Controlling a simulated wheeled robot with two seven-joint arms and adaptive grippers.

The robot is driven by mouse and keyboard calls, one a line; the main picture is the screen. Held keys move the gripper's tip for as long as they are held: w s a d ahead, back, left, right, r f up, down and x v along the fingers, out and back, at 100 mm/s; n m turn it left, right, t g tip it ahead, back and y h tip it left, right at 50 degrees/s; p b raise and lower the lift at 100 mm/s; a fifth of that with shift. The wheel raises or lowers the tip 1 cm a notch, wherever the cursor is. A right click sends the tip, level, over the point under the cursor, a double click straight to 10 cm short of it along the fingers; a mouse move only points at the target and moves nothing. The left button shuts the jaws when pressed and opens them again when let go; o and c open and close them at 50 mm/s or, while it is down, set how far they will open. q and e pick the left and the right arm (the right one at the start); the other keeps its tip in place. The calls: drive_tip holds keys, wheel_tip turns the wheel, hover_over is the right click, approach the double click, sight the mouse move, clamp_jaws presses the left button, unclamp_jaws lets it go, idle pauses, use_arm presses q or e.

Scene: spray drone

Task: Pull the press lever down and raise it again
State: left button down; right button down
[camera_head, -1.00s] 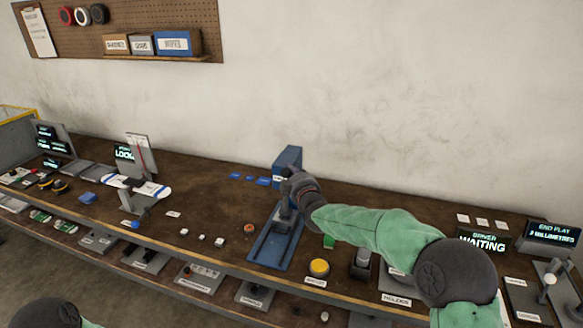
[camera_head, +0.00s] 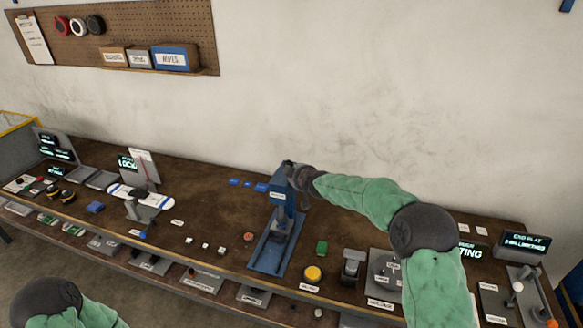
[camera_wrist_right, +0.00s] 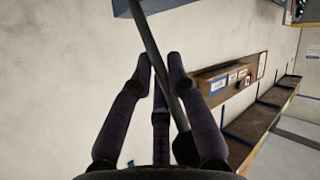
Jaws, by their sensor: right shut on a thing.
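The blue press (camera_head: 281,203) stands upright at the back of the workbench, on a blue base (camera_head: 268,256) that runs toward the front edge. My right gripper (camera_head: 291,172) is at the top of the press in the head view. In the right wrist view, the dark press lever (camera_wrist_right: 159,58) runs slantwise between the fingers of my right gripper (camera_wrist_right: 160,66), which are shut on it. Part of the press's blue body (camera_wrist_right: 153,5) shows at the top there. The lever is mostly hidden behind the hand in the head view. My left gripper is out of view.
A yellow button (camera_head: 313,273), a green block (camera_head: 321,248) and a grey fixture (camera_head: 352,266) stand right of the press base. A red button (camera_head: 248,237) and small white pieces lie left of it. Screens stand at both ends of the workbench (camera_head: 210,215).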

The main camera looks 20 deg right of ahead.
drive_tip(key=shift+w+d+r+g+p, duration=0.25)
drive_tip(key=shift+w+r+g+p, duration=0.1)
drive_tip(key=shift+w+p, duration=0.1)
drive_tip(key=shift+w+d+r+m+g+y+p, duration=0.1)
drive_tip(key=shift+w+d+m+g+y+p, duration=0.25)
drive_tip(key=shift+w+m+g+y+p, duration=0.1)
drive_tip(key=shift+r, duration=0.15)
drive_tip(key=c, duration=1.6)
unclamp_jaws()
drive_tip(key=shift+d, duration=0.1)
drive_tip(key=shift+c, duration=0.2)
drive_tip(key=shift+o, duration=0.9)
drive_tip(key=shift+w, duration=0.15)
drive_tip(key=v, duration=1.1)
drive_tip(key=shift+s+r, duration=0.2)
drive_tip(key=shift+s, duration=0.15)
